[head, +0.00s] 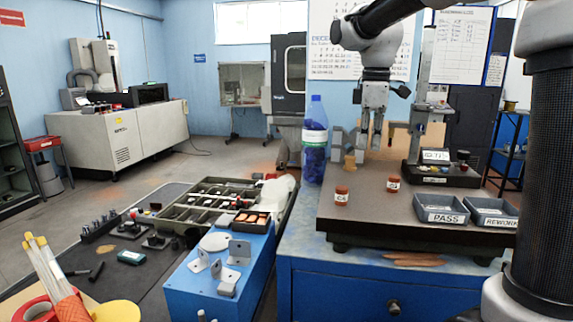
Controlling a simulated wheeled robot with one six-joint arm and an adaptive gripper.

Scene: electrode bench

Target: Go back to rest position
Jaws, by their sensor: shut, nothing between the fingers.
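My gripper (375,132) hangs at the upper right of the head view, above the back part of the dark surface plate (375,212). Its fingers point down and are shut with nothing between them. It is apart from the two small orange-red pieces with white labels, one at the front left (341,196) and one farther back (393,184). My arm comes in from the right and reaches over the plate.
A grey PASS bin (441,218) and a REWORK bin (492,222) sit at the plate's front right, before a gauge stand (436,158). A blue bottle (315,145) stands at the plate's left. A divided tray (200,208) and blue box (212,290) lie farther left.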

